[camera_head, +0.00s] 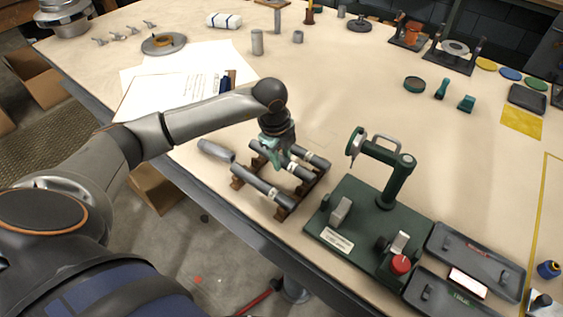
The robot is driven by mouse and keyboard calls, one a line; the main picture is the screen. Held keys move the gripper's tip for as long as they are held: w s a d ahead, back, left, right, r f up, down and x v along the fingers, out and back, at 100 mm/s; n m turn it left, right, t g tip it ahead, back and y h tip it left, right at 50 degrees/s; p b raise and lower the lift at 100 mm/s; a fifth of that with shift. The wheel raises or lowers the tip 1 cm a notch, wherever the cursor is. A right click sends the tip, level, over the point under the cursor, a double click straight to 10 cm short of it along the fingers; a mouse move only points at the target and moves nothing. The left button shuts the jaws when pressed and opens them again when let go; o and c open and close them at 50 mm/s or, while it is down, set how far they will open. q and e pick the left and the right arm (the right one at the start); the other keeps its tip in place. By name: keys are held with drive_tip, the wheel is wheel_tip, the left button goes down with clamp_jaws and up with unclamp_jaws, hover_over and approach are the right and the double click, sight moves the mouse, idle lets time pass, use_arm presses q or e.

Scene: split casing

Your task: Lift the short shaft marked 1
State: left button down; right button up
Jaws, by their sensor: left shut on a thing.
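A dark wooden rack (284,212) near the table's front edge holds grey shafts side by side, with small white labels too small to read. The near shaft (262,187) lies at the front left, the middle shaft (299,171) behind it, and the far shaft (314,157) at the back right. My left gripper (272,160), with teal fingers, points down over the rack and is shut on what looks like the middle shaft. The fingers hide part of it, and I cannot tell whether it is clear of the rack. My right gripper is not in view.
A green press-like fixture (345,240) with a red knob stands close on the right, with dark trays (475,262) beyond. Papers (170,95) lie behind my left arm. The table middle is mostly clear.

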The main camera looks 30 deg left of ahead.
use_arm(q)
drive_tip(key=s+d+r+b, duration=0.1)
drive_tip(key=s+d+r, duration=0.5)
drive_tip(key=s+r, duration=0.4)
drive_tip(key=shift+s+d+r, duration=0.3)
drive_tip(key=shift+s, duration=0.85)
